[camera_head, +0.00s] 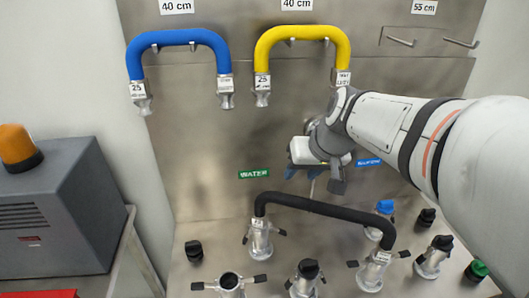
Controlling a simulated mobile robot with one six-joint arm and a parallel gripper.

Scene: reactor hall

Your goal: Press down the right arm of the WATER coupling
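The green WATER label (254,174) is on the steel panel. Below it stands a metal coupling (260,243) with the left end of a black hose (325,207) seated on top. A short dark-tipped arm (280,233) sticks out at this coupling's right side, and another arm shows at its left. My gripper (305,174) is above and to the right of this coupling, in front of the panel and apart from the right arm. Its blue fingertips are small and partly hidden by its own body, so its opening is unclear.
The black hose arches to a second coupling (374,270) at right. Several other couplings and black, blue and green caps crowd the lower panel. A blue hose (178,38) and a yellow hose (302,33) hang above. A grey box (60,205) stands at left.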

